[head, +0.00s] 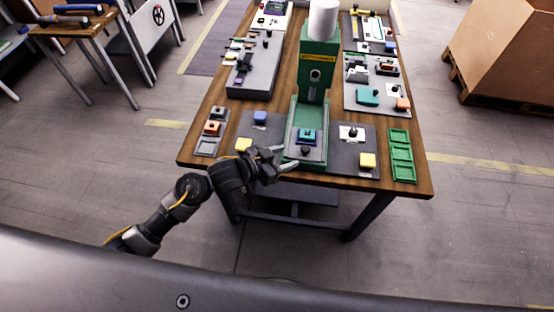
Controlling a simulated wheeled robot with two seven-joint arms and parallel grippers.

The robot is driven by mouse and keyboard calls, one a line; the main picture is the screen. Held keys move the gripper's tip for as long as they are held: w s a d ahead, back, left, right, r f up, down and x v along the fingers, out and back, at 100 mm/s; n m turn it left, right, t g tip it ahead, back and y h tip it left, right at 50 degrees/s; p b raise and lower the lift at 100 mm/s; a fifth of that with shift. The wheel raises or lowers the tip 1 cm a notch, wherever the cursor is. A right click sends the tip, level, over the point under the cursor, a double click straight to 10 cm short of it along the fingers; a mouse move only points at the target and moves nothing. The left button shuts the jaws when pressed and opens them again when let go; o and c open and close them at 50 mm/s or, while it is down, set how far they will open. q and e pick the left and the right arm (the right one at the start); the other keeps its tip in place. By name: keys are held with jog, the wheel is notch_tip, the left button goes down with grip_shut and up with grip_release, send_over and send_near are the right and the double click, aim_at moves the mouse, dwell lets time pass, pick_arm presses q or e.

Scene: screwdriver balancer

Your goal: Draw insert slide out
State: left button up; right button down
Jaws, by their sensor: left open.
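The green press (318,60) with a white cylinder on top stands in the middle of the wooden table. A grey slide (294,150) lies in its green front channel, with a teal-and-blue block (308,137) on it. A dark round knob (305,151) shows near the slide's front end. My left gripper (286,157) is open and empty at the table's front edge. Its fingers point right, just left of the knob; whether they touch the slide is unclear. My right gripper is out of view.
A green tray (402,155) sits at the right edge. A grey fixture (254,72) and parts boards lie farther back.

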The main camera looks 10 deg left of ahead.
pick_arm(q)
jog(key=shift+v, duration=1.35)
jog(key=s+a+f+n+g+y, duration=0.2)
jog(key=s+a+y, duration=0.1)
jog(key=s+a, duration=0.4)
jog(key=s+a+f+n+g+y, duration=0.25)
jog(key=s+a, duration=0.25)
jog(key=s, duration=0.4)
jog(key=s+a+f+n+g+y, duration=0.2)
jog(key=s+a+n+y, duration=0.15)
jog(key=s+a, duration=0.4)
notch_tip(320, 180, down, 31)
jog(key=s+d+m+b, duration=0.1)
jog(key=s+d+b, duration=0.1)
jog(key=s+b, duration=0.1)
jog(key=s+a+f+g+b, duration=0.2)
jog(key=s+a+f, duration=0.1)
jog(key=s+f, duration=1.2)
jog(key=shift+s+f+y, duration=0.25)
jog(key=shift+f+y, duration=0.05)
jog(key=shift+f, duration=0.4)
